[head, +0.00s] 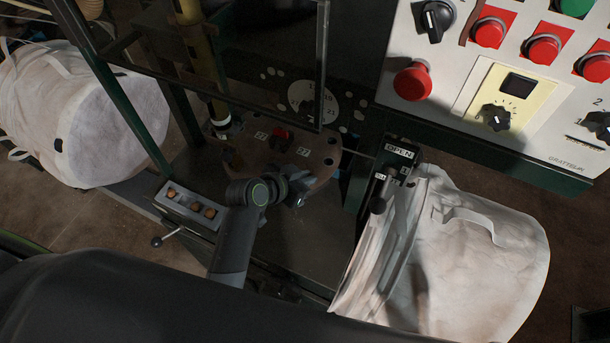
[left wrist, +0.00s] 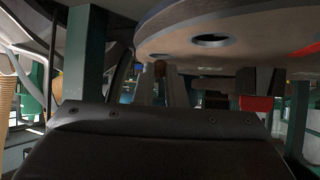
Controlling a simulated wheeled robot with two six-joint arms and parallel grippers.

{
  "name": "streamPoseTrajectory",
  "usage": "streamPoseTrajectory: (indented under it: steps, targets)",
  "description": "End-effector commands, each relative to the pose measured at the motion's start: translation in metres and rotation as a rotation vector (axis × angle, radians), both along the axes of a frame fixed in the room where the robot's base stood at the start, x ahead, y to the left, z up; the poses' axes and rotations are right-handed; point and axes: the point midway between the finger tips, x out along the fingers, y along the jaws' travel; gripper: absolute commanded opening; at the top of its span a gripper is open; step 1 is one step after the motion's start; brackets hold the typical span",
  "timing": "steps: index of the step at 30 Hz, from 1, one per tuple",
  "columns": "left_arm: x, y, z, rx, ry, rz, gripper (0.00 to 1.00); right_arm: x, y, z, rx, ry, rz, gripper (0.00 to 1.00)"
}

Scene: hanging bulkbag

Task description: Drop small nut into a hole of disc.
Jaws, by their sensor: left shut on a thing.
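The disc (head: 262,158) is a flat brown plate with several dark holes, lying in the machine in the middle of the head view. In the left wrist view its rim and one dark hole show large at the upper right (left wrist: 165,45). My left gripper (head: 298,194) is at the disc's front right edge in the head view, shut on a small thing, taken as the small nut. The gripper's dark fingers show below the disc in the left wrist view (left wrist: 168,88). My right gripper is not in view.
Dark frame posts and a clear panel (head: 290,60) rise behind. A control panel (head: 525,70) is at the upper right. White bags hang at left (head: 75,110) and right (head: 480,265). A small button box (head: 190,202) is at front left.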

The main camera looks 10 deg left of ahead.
Motion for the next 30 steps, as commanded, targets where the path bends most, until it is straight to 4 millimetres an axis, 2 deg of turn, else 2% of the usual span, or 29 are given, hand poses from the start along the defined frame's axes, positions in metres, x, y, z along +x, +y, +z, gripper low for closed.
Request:
streamPoseTrajectory:
  steps: [6,7,12,13,23,30]
  targets:
    - [0.000,0.000,0.000,0.000,0.000,0.000,0.00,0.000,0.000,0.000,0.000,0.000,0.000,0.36]
    - [0.000,0.000,0.000,0.000,0.000,0.000,0.12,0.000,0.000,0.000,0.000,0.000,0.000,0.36]
    - [0.000,0.000,0.000,0.000,0.000,0.000,0.34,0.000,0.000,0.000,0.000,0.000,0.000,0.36]
    - [0.000,0.000,0.000,0.000,0.000,0.000,0.36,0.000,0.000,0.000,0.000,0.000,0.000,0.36]
    - [-0.002,0.001,0.001,0.000,0.000,0.001,0.36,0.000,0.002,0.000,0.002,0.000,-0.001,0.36]
    - [-0.021,0.013,0.016,0.001,-0.001,0.002,0.36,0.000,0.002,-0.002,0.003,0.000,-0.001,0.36]
